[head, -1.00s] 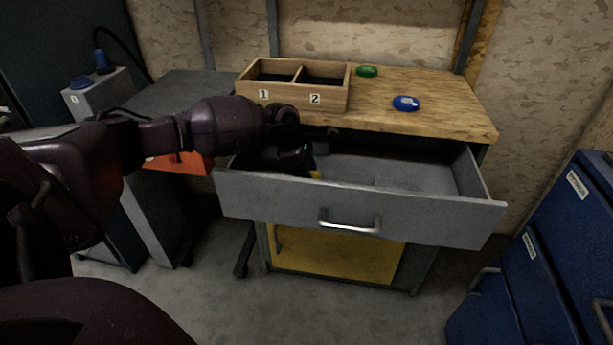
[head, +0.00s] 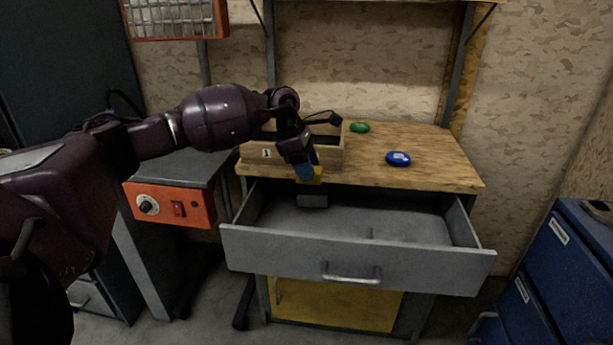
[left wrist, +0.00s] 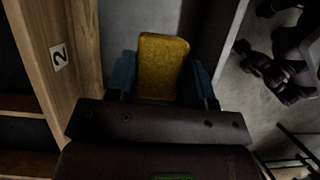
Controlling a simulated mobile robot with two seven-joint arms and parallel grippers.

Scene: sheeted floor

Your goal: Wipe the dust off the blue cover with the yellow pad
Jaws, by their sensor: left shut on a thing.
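My left gripper (head: 308,172) is shut on the yellow pad (head: 311,180), in front of the wooden box and above the open drawer. In the left wrist view the yellow pad (left wrist: 163,66) sits between the two blue fingers of my left gripper (left wrist: 165,80). The round blue cover (head: 398,158) lies on the wooden bench top, to the right of the pad and apart from it. It has pale marks on top; I cannot tell if they are dust. My right gripper is not in view.
The grey drawer (head: 350,251) stands pulled out below the bench top (head: 440,165). A two-part wooden box (head: 328,156) stands at the bench's left, a green disc (head: 359,127) behind it to the right. Blue cabinets (head: 560,265) stand at right. The bench around the cover is clear.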

